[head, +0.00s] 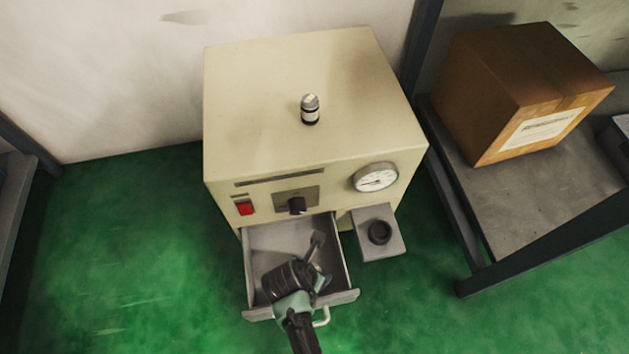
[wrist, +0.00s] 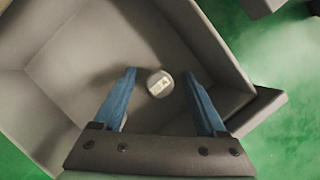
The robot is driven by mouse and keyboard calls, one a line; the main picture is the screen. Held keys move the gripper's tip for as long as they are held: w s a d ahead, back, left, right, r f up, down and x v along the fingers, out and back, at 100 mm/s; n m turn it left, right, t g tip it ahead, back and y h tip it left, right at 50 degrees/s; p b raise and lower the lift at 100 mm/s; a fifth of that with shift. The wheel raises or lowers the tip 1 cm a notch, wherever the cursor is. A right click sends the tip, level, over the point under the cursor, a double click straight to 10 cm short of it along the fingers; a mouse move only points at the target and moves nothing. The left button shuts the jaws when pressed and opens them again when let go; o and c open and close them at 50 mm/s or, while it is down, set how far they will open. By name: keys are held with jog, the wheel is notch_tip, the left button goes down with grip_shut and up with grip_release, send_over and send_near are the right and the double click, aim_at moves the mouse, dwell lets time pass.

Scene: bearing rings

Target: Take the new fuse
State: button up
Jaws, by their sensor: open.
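The new fuse appears to be the small round, pale-topped piece (wrist: 159,84) on the floor of the open drawer (wrist: 75,55), seen end-on in the wrist view. My gripper (wrist: 159,75) is open, with its two blue fingers on either side of the piece and a gap on each side. I cannot tell how far above it the fingertips are. In the head view my arm reaches over the pulled-out drawer (head: 350,296), and I cannot make out the piece there.
The drawer belongs to a cream cabinet (head: 290,140) with a red switch (head: 245,208), black knob (head: 296,205) and gauge (head: 376,177). A dark-and-silver cylinder (head: 310,110) stands on top. A grey ledge with a black ring (head: 380,232) juts out beside the drawer. The drawer walls surround my gripper.

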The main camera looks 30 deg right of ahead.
grip_shut()
jog(key=shift+r, duration=0.1)
dwell(0.3)
